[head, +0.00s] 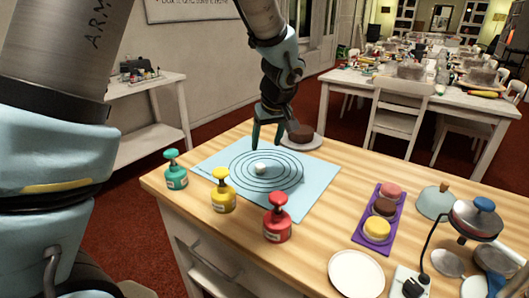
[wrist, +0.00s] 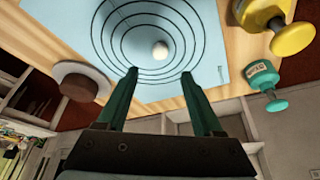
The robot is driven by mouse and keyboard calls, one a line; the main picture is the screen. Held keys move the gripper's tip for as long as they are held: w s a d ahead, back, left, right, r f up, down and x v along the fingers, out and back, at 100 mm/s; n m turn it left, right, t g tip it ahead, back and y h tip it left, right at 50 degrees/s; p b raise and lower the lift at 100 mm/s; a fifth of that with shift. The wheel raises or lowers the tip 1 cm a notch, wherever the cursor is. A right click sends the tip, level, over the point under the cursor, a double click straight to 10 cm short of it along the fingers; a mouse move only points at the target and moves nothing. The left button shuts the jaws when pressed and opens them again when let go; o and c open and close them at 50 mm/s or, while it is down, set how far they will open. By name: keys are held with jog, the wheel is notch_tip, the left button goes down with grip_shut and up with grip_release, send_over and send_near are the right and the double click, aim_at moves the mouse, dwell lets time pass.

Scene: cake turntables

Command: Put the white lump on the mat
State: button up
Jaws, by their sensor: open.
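The white lump (head: 261,169) rests on the light blue mat (head: 318,187), near the middle of its printed black rings. In the wrist view the lump (wrist: 160,49) lies within the rings of the mat (wrist: 235,60), beyond my fingertips. My gripper (head: 266,145) is above the back part of the mat, with its green fingers pointing down. In the wrist view my gripper (wrist: 158,75) has its fingers wide apart with nothing between them. The lump is apart from the fingers.
Teal (head: 175,172), yellow (head: 222,192) and red (head: 277,220) pump bottles stand along the mat's near side. A brown cake on a plate (head: 300,134) sits behind my gripper. A purple tray (head: 366,226) with small cakes and a white plate (head: 356,275) are at right.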

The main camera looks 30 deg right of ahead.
jog(key=shift+s+r, duration=0.15)
jog(key=shift+r, duration=0.2)
jog(key=a+g, duration=0.3)
jog(key=a, duration=2.5)
jog(key=s+a+f, duration=0.1)
jog(key=s+a, duration=0.4)
jog(key=a, duration=0.3)
jog(key=shift+s+a, duration=0.15)
jog(key=shift+s, duration=0.15)
